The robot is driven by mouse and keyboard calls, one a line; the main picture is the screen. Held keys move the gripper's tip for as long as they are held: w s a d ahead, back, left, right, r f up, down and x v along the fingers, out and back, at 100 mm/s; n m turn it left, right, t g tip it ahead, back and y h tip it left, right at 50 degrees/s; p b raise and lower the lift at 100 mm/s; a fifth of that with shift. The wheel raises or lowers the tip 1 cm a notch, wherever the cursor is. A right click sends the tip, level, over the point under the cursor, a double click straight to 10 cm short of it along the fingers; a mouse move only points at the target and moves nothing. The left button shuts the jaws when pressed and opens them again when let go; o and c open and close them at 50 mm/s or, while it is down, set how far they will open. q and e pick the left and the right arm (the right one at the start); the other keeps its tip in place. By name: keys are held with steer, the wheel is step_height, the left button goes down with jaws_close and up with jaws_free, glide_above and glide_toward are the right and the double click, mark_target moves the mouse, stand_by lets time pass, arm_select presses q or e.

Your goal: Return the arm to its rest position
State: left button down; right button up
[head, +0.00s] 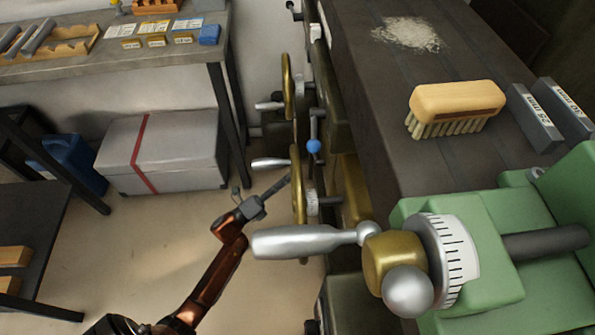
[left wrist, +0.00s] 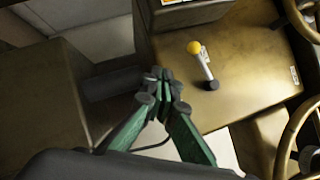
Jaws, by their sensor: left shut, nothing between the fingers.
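My left arm (head: 215,275), copper and black, reaches up from the bottom left in the head view. Its gripper (head: 277,187) is beside the machine's handwheels, over the floor in the picture. I cannot tell from this view if it touches anything. In the left wrist view the green fingers of the left gripper (left wrist: 160,76) meet at the tips, shut and empty. A short lever with a yellow knob (left wrist: 194,47) stands on a brownish machine face to the right of the fingertips, apart from them. My right gripper is not in view.
Brass handwheels (head: 297,190) and a blue-knobbed lever (head: 313,146) project from the machine near my gripper. A large silver handle (head: 300,241) is in front. A brush (head: 458,101) lies on the machine top. A grey case (head: 165,150) stands left; bare floor (head: 130,235) lies before it.

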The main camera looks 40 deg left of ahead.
arm_select(q)
steer(key=shift+s+a+f, duration=0.95)
steer(key=shift+s, duration=0.15)
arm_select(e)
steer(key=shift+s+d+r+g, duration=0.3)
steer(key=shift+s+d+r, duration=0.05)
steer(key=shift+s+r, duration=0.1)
